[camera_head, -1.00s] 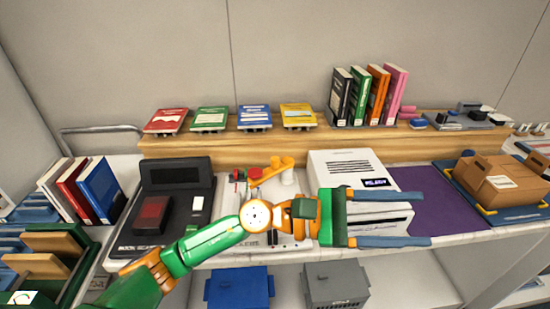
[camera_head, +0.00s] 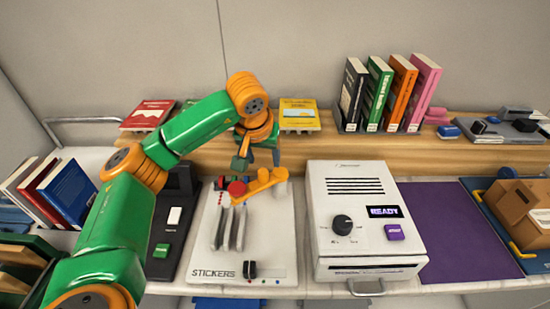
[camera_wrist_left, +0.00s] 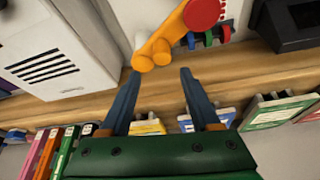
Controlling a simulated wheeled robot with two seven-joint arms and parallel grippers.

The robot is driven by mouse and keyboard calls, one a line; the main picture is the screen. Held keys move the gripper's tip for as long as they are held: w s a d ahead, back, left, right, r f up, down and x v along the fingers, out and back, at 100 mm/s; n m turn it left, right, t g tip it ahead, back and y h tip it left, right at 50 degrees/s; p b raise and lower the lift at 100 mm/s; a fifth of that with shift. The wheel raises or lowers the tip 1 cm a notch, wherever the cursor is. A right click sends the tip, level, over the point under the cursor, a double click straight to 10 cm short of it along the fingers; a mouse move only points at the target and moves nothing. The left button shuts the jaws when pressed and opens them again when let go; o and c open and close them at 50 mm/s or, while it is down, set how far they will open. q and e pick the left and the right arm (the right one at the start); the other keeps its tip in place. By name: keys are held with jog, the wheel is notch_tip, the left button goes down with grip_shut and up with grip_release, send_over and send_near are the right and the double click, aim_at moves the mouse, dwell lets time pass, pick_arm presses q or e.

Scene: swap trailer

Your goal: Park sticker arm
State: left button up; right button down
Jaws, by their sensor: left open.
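The orange sticker arm (camera_head: 260,185) sits at the back of the white sticker station (camera_head: 250,255), with a red round part at its left end. In the left wrist view the sticker arm (camera_wrist_left: 175,35) reaches down from the top, its rounded orange end close to the space between my fingertips. My left gripper (camera_head: 257,155) is just behind the sticker arm in the head view, pointing down. The left wrist view shows my left gripper (camera_wrist_left: 158,75) open, with both blue fingers apart and nothing clearly held. Contact with the sticker arm cannot be told. My right gripper is not in view.
A white machine (camera_head: 365,225) reading READY stands right of the station, beside a purple mat (camera_head: 460,230). A wooden ledge (camera_head: 330,150) behind carries flat books and upright books (camera_head: 390,95). A black book scanner (camera_head: 172,230) is on the left, partly behind my arm.

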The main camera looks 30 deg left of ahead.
aim_at(263, 172)
pick_arm(q)
jog(key=f, duration=0.1)
jog(key=s+f, duration=0.1)
jog(key=f+p, duration=0.1)
jog(key=shift+s+a+f, duration=0.1)
jog(key=shift+s+a, duration=0.05)
jog(key=shift+a, duration=0.1)
jog(key=shift+w+a+f, duration=0.1)
jog(key=shift+w+f, duration=0.5)
jog(key=shift+f, duration=0.15)
jog(key=shift+w, duration=0.2)
jog(key=shift+c, duration=0.2)
jog(key=shift+s, duration=0.2)
jog(key=c, duration=0.7)
grip_shut()
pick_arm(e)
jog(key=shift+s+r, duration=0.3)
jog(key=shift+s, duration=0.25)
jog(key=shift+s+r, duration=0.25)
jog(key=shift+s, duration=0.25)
pick_arm(q)
jog(key=shift+r, duration=0.1)
